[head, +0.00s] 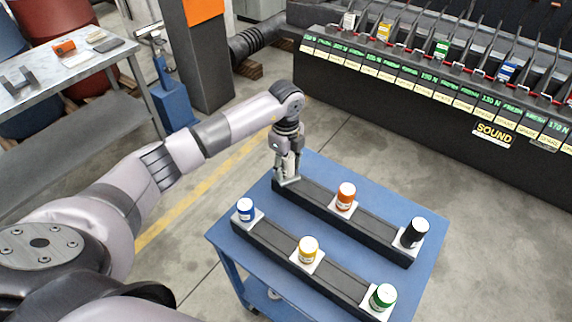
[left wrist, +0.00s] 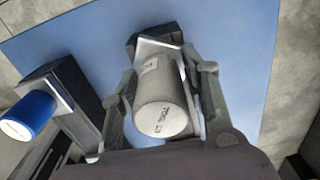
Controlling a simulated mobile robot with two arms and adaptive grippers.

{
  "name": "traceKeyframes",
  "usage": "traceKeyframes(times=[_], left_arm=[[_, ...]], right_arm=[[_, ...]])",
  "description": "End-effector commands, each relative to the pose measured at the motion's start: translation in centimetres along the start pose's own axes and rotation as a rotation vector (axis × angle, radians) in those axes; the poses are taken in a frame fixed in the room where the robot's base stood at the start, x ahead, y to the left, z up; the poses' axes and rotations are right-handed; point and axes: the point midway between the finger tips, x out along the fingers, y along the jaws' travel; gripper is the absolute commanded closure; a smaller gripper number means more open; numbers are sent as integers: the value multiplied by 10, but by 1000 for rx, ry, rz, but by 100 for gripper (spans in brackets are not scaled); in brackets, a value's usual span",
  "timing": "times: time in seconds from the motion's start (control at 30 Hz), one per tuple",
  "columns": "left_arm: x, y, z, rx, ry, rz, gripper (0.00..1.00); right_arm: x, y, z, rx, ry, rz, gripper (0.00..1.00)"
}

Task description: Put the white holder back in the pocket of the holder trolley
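The blue holder trolley (head: 262,276) carries two dark rails with pockets. My left gripper (head: 287,172) points down at the far left end of the rear rail (head: 322,203). In the left wrist view its fingers (left wrist: 168,75) are closed on both sides of the white holder (left wrist: 165,105), a white cylinder on a square pale base. The base is over the dark rail end; I cannot tell whether it is fully seated in the pocket. In the head view the white base (head: 288,181) shows below the fingers, the cylinder mostly hidden. My right gripper is not in view.
The rear rail also bears an orange holder (head: 345,197) and a black holder (head: 413,233). The front rail bears blue (head: 245,210), yellow (head: 308,250) and green (head: 382,297) holders. A dark machine line (head: 430,110) stands behind; a workbench (head: 60,75) stands at the left.

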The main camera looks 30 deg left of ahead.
Motion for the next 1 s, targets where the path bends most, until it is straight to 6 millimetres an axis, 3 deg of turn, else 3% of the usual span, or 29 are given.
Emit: traceKeyframes(times=[0.2, 0.57, 1.0], left_arm=[[1, 1, 0, 0, 0, 2, 42], [-3, 1, 0, 0, -1, 4, 42], [-88, 0, 1, 0, -2, 0, 42]], right_arm=[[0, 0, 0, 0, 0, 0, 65], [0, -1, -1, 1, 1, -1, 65], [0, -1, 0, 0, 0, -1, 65]])
